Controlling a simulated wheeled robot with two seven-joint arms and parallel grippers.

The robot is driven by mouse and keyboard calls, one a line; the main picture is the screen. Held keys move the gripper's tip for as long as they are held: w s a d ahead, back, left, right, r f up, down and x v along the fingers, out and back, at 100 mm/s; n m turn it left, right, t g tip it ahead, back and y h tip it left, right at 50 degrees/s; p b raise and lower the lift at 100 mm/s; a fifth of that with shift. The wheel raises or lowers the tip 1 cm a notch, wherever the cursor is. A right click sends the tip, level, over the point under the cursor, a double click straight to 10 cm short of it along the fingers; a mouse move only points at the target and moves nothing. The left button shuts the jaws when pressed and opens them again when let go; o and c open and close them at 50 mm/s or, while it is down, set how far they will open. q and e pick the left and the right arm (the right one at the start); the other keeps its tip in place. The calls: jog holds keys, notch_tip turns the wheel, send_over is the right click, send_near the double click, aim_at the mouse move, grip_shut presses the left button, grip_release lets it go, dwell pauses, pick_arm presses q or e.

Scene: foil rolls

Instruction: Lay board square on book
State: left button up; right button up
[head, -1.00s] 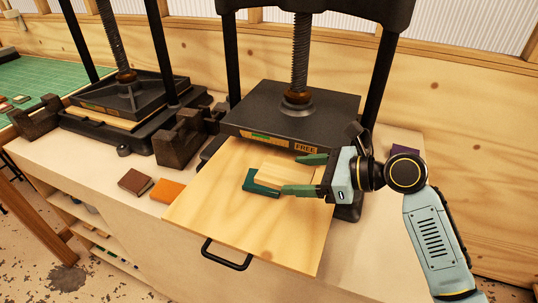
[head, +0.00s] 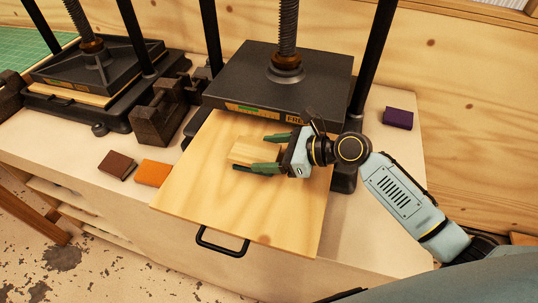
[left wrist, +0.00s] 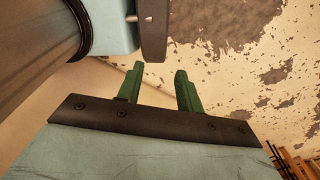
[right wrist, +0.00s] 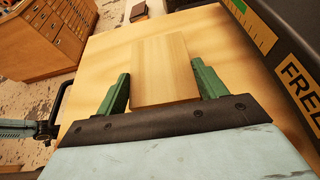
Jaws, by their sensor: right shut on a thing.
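The pale wooden board (head: 245,150) lies flat over the large wooden press board; it also shows in the right wrist view (right wrist: 163,70). My right gripper (head: 257,154) is shut on this small board, a finger along each side. No book shows clearly beneath the board. A dark green strip by its near edge cannot be told from the finger. My left gripper (left wrist: 159,75) shows only in the left wrist view, open and empty, its green fingers apart above the floor.
The large wooden press board (head: 290,215), with a black handle, sticks out from under the black press plate (head: 285,85). Brown (head: 117,164), orange (head: 154,173) and purple (head: 398,118) blocks lie on the bench. Another press (head: 95,65) stands at left.

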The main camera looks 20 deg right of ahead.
jog(key=shift+f, duration=0.5)
pick_arm(q)
jog(key=shift+w, duration=1.05)
jog(key=shift+s, duration=0.15)
pick_arm(e)
jog(key=shift+f, duration=0.1)
jog(key=o, duration=1)
jog(key=shift+c, duration=0.2)
pick_arm(q)
jog(key=shift+s+f, duration=0.1)
jog(key=shift+s, duration=0.3)
pick_arm(e)
jog(key=v, duration=1.2)
